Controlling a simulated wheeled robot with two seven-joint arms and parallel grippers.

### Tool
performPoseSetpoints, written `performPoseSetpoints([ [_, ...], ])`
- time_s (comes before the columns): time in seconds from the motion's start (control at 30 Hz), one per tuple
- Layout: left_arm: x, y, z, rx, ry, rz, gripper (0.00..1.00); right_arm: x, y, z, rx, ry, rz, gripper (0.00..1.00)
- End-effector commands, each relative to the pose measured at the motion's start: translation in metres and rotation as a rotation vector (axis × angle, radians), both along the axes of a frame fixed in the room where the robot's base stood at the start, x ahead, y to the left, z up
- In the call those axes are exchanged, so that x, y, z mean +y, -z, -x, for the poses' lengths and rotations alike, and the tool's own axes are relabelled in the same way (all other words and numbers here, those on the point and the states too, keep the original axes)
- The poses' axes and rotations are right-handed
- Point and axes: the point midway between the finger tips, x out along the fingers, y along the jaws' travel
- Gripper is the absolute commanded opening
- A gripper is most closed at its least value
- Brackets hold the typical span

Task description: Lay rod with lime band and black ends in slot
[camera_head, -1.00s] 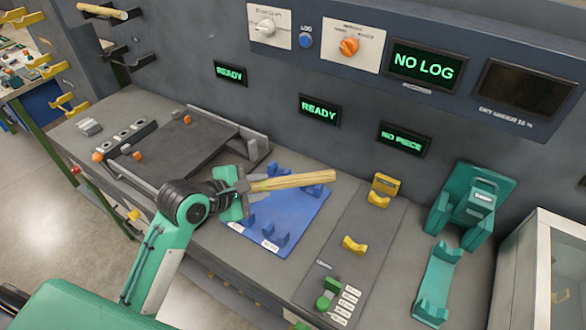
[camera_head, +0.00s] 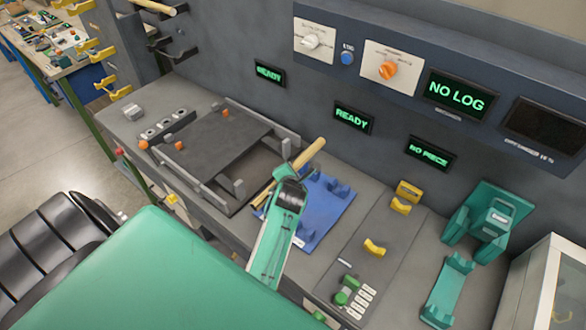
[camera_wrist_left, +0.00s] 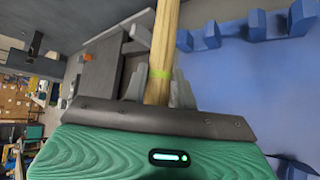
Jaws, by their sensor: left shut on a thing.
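A pale wooden rod (camera_head: 307,157) is in my left gripper, tilted above the blue mat (camera_head: 325,211). The wrist view shows a lime band (camera_wrist_left: 160,74) on the rod, just beyond the fingers. No black end can be made out; the rod runs out of the wrist view at the top. My left gripper (camera_wrist_left: 158,92) is shut on the rod; in the head view my own arm mostly hides it. Blue cradles (camera_head: 337,188) stand on the mat and also show in the wrist view (camera_wrist_left: 270,25). I cannot tell which place is the slot. My right gripper is not in view.
A dark raised plate (camera_head: 215,145) with grey rails lies left of the mat. Yellow rests (camera_head: 374,248) and a teal cradle (camera_head: 447,290) stand to the right. A glass-sided cabinet (camera_head: 550,270) is at far right. Screens read READY, NO LOG and NO PIECE.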

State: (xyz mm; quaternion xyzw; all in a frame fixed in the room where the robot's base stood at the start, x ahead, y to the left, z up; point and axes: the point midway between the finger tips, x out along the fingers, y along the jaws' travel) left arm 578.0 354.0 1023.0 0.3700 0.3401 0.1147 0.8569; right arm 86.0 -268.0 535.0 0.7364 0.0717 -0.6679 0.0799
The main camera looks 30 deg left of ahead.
Motion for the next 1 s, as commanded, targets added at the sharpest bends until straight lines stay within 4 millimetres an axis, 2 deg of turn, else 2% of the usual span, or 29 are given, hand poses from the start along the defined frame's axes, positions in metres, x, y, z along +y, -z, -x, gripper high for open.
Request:
performPoseSetpoints([
  [0.27,-0.004,0.017,0.000,0.000,0.001,0.007,0.00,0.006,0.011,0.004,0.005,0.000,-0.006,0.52],
  [0.7,-0.004,0.059,0.000,-0.002,-0.001,0.009,0.00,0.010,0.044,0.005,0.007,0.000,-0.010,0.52],
  [1.0,-0.003,0.064,-0.001,-0.002,0.000,0.006,0.00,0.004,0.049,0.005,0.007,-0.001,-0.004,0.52],
])
